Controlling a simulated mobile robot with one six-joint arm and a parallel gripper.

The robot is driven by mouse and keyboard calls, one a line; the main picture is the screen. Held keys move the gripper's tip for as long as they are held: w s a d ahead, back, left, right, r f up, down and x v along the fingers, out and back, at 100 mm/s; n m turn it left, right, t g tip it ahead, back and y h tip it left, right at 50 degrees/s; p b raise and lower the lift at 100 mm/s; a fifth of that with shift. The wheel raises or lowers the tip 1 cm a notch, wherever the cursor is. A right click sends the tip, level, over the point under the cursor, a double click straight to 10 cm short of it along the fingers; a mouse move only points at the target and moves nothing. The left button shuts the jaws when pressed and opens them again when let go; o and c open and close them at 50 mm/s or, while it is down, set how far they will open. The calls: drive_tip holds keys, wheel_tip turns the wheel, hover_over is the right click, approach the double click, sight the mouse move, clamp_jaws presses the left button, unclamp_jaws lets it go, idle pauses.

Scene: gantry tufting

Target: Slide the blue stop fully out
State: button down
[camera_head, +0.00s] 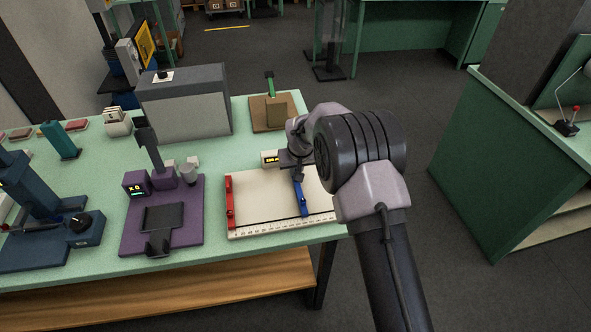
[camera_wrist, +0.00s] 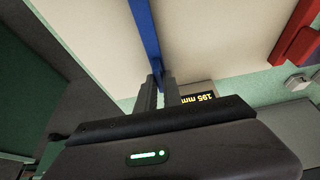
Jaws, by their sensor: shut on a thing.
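The blue stop (camera_head: 303,203) is a narrow bar lying across the right part of a cream board (camera_head: 262,205) with a ruler along its front edge. In the wrist view the blue stop (camera_wrist: 146,35) runs from the top edge down to my fingers. My gripper (camera_wrist: 159,82) is shut on the blue stop's end, one finger on each side. In the head view my gripper (camera_head: 298,179) is over the far part of the stop, and my wrist hides some of it. A small display (camera_wrist: 198,98) reads 195 mm, upside down in the wrist view.
A red bar (camera_head: 230,202) stands at the board's left edge. A purple device (camera_head: 163,215) is left of the board, a grey box (camera_head: 185,103) and a brown block (camera_head: 277,110) behind. The table's right edge is close to the board, with open floor beyond.

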drive_tip(key=w+d, duration=0.1)
drive_tip(key=d, duration=0.2)
drive_tip(key=w+d+b, duration=0.1)
drive_tip(key=d, duration=0.3)
drive_tip(key=w+d, duration=0.1)
drive_tip(key=d, duration=0.2)
drive_tip(key=shift+d, duration=0.15)
drive_tip(key=c, duration=1.5)
unclamp_jaws()
drive_tip(key=shift+d, duration=0.25)
drive_tip(key=shift+a+r, duration=0.1)
drive_tip(key=shift+a, duration=0.05)
drive_tip(key=p+v, duration=0.3)
drive_tip(key=v, duration=1.4)
drive_tip(key=shift+s+r, duration=0.1)
drive_tip(key=shift+s, duration=0.05)
